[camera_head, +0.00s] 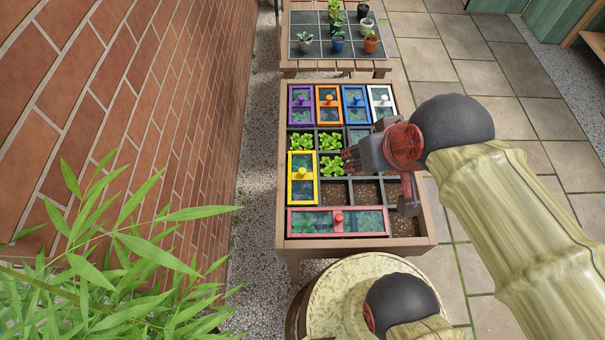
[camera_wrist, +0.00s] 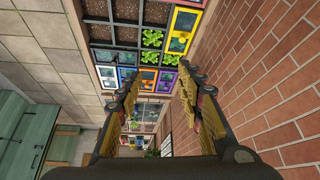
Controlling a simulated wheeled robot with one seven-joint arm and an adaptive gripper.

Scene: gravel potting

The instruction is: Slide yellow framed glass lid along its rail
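The yellow framed glass lid (camera_head: 303,180) lies at the left edge of the planter bed, with a small yellow knob on top. It also shows in the wrist view (camera_wrist: 181,35) near the top. My gripper (camera_wrist: 160,78) is open and empty, its two fingers wide apart. In the head view my gripper (camera_head: 346,158) is over the middle of the bed, to the right of the yellow lid and apart from it. Part of the bed under my arm is hidden.
Purple (camera_head: 301,104), orange (camera_head: 328,104), blue (camera_head: 355,104) and white (camera_head: 382,102) lids line the far row. A red lid (camera_head: 338,221) lies across the near end. Leafy plants (camera_head: 330,141) fill some cells. A brick wall (camera_head: 150,110) stands left; a potted-plant table (camera_head: 336,65) stands beyond.

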